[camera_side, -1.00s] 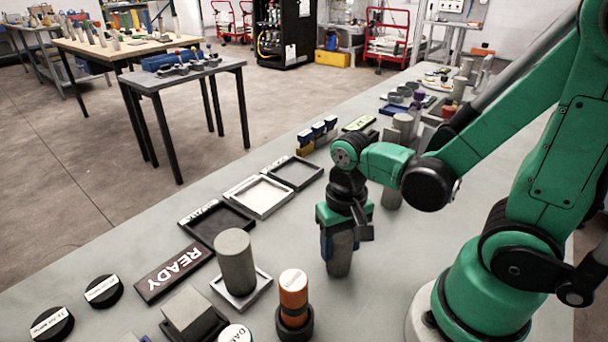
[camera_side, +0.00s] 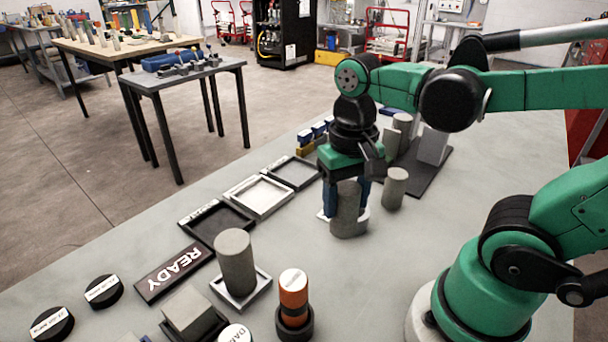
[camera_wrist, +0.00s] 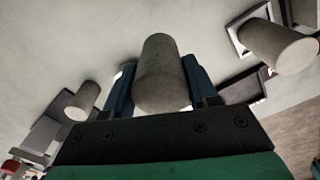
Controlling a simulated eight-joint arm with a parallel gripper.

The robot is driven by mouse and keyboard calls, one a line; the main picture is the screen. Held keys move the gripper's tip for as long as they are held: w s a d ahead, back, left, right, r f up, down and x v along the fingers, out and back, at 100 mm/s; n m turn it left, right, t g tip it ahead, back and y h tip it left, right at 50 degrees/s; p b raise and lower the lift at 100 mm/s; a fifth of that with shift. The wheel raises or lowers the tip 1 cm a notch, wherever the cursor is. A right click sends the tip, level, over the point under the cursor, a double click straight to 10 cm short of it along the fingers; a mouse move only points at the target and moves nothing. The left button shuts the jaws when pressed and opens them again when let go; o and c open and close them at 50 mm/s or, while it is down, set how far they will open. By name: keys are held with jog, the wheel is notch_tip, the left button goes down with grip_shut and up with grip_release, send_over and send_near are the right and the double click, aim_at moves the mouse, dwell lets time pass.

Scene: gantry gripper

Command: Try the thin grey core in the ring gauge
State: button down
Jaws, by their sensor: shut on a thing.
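My gripper (camera_side: 346,200) is shut on a grey cylindrical core (camera_side: 347,212), held upright between its blue fingers. The core also shows in the wrist view (camera_wrist: 160,75), between the fingers. A white piece (camera_side: 364,214) peeks out on both sides of the core's lower part. Most of it is hidden, so I cannot tell whether it is the ring gauge or whether the core touches it. Another grey cylinder (camera_side: 395,188) stands just to the right, apart from my gripper. A thicker grey cylinder (camera_side: 235,262) stands in a square tray at front left.
An orange cylinder (camera_side: 294,292) stands in a black holder at the front. A READY plate (camera_side: 174,272) and shallow trays (camera_side: 261,197) line the left side. A dark plate (camera_side: 428,178) with grey blocks lies behind right. The bench between the orange cylinder and my gripper is clear.

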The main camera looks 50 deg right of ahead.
notch_tip(320, 180, up, 10)
jog(key=shift+w+r, duration=0.1)
jog(key=shift+r, duration=0.05)
jog(key=shift+w+d, duration=0.25)
jog(key=shift+d, duration=0.05)
jog(key=w+d+f+m, duration=0.3)
jog(key=d+f+m, duration=0.1)
jog(key=d+f, duration=0.6)
jog(key=shift+w+m, duration=0.15)
jog(key=shift+m, duration=0.15)
jog(key=shift+a+f, duration=0.1)
jog(key=shift+f, duration=2.45)
jog(key=shift+f, duration=1.85)
